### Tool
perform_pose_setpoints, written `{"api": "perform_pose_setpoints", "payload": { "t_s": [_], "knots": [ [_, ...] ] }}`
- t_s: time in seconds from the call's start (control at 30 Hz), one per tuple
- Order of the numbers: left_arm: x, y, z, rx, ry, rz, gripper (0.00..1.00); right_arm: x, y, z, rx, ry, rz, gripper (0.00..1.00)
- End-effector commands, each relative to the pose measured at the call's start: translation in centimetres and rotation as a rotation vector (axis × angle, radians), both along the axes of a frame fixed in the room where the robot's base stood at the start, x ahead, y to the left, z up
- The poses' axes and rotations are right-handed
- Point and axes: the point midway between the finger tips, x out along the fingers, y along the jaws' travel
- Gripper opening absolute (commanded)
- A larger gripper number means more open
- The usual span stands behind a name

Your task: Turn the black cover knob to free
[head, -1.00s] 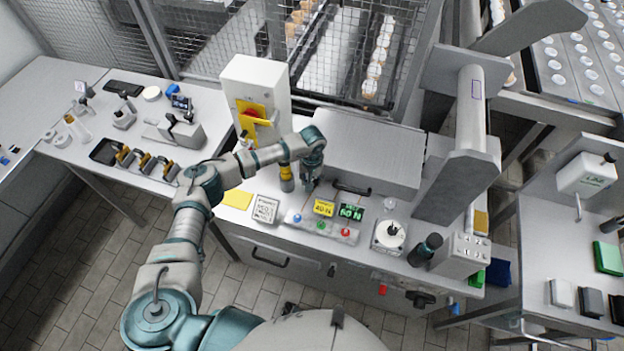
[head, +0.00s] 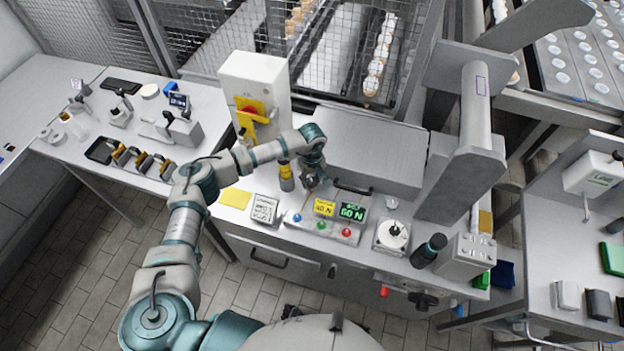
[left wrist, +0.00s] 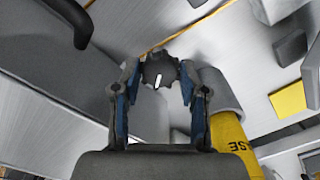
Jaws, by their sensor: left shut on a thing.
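The black cover knob (left wrist: 160,71) is a dark, lobed round knob with a short white mark, in the upper middle of the left wrist view. It sits on a grey metal surface. My left gripper (left wrist: 159,80) is shut on it, with a finger on each side. In the head view my left gripper (head: 313,180) points down at the front left corner of the big grey cover (head: 365,150), and hides the knob there. The white mark points roughly down in the wrist view. My right gripper is not in view.
A yellow-banded cylinder (head: 286,177) stands close to the left of my gripper; it also shows in the wrist view (left wrist: 228,130). A black handle (head: 352,189) is just right. A button panel (head: 320,228) and small displays lie in front. A white switch box (head: 255,85) stands behind left.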

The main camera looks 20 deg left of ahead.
Motion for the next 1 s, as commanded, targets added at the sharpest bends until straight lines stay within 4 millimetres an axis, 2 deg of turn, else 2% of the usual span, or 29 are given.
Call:
{"api": "perform_pose_setpoints", "payload": {
  "t_s": [0.4, 1.0],
  "knots": [
    [0.1, 0.0, -0.1, 0.000, -0.001, 0.395, 0.08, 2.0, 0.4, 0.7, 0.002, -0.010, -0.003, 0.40],
    [0.1, 0.0, 0.0, 0.000, -0.002, 0.883, 0.08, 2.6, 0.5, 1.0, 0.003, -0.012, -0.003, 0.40]
  ]
}}
